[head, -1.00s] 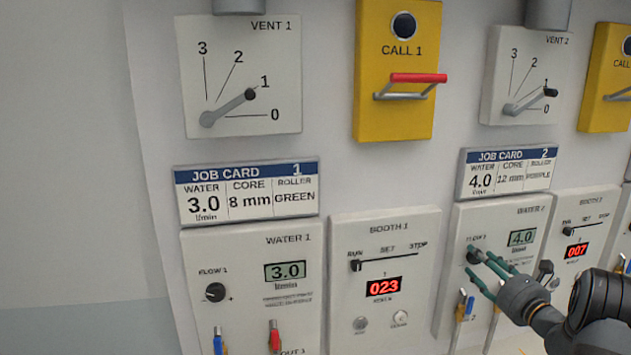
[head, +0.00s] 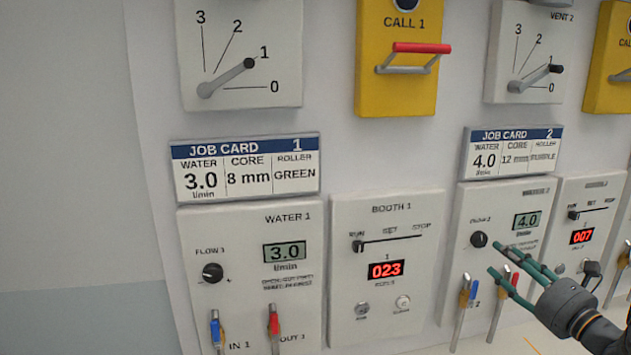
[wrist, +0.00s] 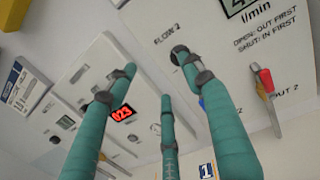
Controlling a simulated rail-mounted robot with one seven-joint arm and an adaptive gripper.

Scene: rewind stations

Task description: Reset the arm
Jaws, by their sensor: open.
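My gripper (head: 497,258) is open and empty, with teal fingers apart, in front of the lower part of the Water 2 panel (head: 503,200) at the right of the head view. The Flow 2 knob (head: 478,240) stands just left of and above the fingertips, and the panel display (head: 526,221) reads 4.0. In the wrist view the open fingers (wrist: 150,80) point up at the panel, and the Flow 2 knob (wrist: 179,54) shows close by the right finger's tip. I cannot tell there whether they touch; in the head view a gap shows.
The Water 1 panel (head: 240,225) reads 3.0, and the Booth 1 panel (head: 388,215) reads 023. Blue and red valve levers stick out below the Flow 2 knob, including the blue one (head: 465,292). The wall at left (head: 75,150) is bare.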

